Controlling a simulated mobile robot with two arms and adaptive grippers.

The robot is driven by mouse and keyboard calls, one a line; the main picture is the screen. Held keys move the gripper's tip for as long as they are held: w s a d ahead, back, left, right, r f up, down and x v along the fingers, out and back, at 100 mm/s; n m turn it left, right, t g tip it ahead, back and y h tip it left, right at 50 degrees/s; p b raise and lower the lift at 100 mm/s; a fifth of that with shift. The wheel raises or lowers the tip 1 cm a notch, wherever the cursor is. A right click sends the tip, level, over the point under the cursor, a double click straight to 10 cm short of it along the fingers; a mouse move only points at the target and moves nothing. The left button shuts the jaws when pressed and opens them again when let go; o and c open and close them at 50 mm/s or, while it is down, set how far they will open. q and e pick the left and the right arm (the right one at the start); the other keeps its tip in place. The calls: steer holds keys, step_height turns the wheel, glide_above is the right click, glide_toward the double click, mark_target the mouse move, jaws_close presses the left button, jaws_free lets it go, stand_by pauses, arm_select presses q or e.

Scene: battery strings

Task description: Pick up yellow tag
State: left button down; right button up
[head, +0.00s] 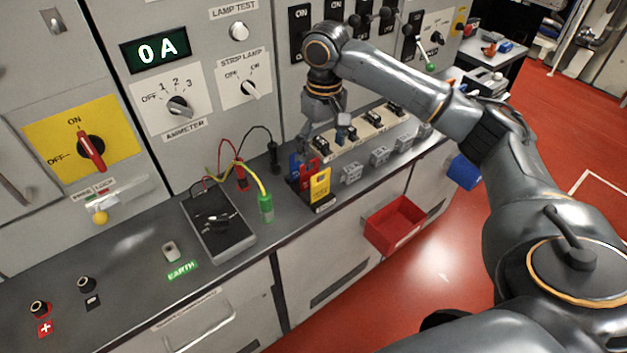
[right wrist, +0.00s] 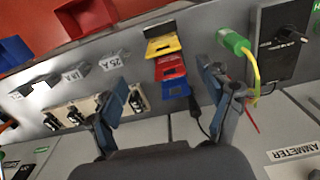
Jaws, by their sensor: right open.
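The yellow tag (head: 320,186) stands at the front of a small black rack (head: 325,208) on the grey counter. A red tag (head: 306,175) and a blue tag (head: 294,166) stand behind it. In the right wrist view the yellow tag (right wrist: 162,45) is beyond the red tag (right wrist: 170,67) and the blue tag (right wrist: 176,86). My right gripper (head: 325,146) is open, pointing down above and behind the tags. Its fingers (right wrist: 164,84) spread to either side of the tag row, with nothing between them gripped. My left gripper is not in view.
A meter box (head: 218,225) and a green clip (head: 266,207) with a yellow cable lie left of the rack. Grey labelled blocks (head: 351,174) and fuse holders (head: 372,120) stand to the right. A red bin (head: 395,222) hangs below the counter edge.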

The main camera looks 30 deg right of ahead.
glide_above(321, 185)
step_height(321, 185, down, 6)
step_height(321, 185, down, 5)
steer(key=shift+w+f+p, duration=0.1)
steer(key=shift+f+p, duration=0.1)
steer(key=shift+p, duration=0.95)
steer(key=shift+f, duration=0.35)
steer(key=shift+c, duration=0.4)
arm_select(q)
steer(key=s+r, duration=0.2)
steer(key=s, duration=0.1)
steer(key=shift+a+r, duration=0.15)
arm_select(e)
steer(key=c, duration=1)
